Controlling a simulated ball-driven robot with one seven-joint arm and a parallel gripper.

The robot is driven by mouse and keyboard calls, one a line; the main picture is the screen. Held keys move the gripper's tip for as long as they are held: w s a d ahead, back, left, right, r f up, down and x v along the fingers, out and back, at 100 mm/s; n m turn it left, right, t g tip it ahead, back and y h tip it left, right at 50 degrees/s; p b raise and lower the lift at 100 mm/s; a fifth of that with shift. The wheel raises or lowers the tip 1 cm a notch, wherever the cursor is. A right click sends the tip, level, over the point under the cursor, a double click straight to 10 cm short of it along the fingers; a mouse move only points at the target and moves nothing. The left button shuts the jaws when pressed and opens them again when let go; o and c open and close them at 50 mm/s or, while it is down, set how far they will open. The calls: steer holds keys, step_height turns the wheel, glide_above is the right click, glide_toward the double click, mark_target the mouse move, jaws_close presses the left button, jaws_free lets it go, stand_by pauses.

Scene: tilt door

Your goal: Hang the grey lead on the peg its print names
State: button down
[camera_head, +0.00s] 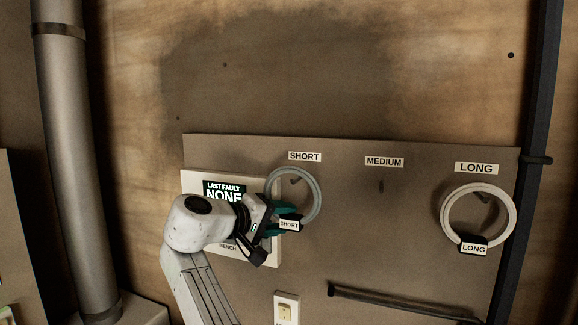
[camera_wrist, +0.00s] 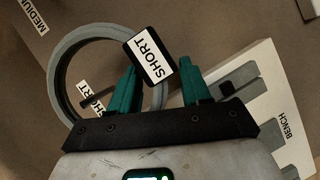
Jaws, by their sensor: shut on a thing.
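The grey lead (camera_head: 318,194) is a coiled ring with a black tag printed SHORT (camera_head: 289,225). My gripper (camera_head: 283,220) is shut on the lead at its tag, at the ring's lower edge. The wrist view shows the tag (camera_wrist: 150,58) at the teal fingertips (camera_wrist: 160,80) and the ring (camera_wrist: 62,65) to their left. The short peg (camera_head: 295,180), below the SHORT label (camera_head: 305,157), appears inside the ring in both views. I cannot tell whether the ring rests on it. The medium peg (camera_head: 381,186) is bare, under the MEDIUM label (camera_head: 384,161).
A whitish coil (camera_head: 446,214) tagged LONG hangs on the peg under the LONG label (camera_head: 476,168). A panel reading LAST FAULT NONE (camera_head: 224,191) is behind my gripper. A switch (camera_head: 287,308) and a dark bar (camera_head: 395,302) are lower. A post (camera_head: 533,140) stands right.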

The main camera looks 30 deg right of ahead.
steer(key=shift+w+d, duration=0.8)
steer(key=shift+d, duration=0.2)
stand_by(0.4)
steer(key=shift+w+d+f, duration=0.35)
steer(key=shift+d+f, duration=0.1)
steer(key=shift+f, duration=0.15)
stand_by(1.8)
steer(key=shift+c, duration=2.2)
jaws_free()
steer(key=shift+f, duration=0.1)
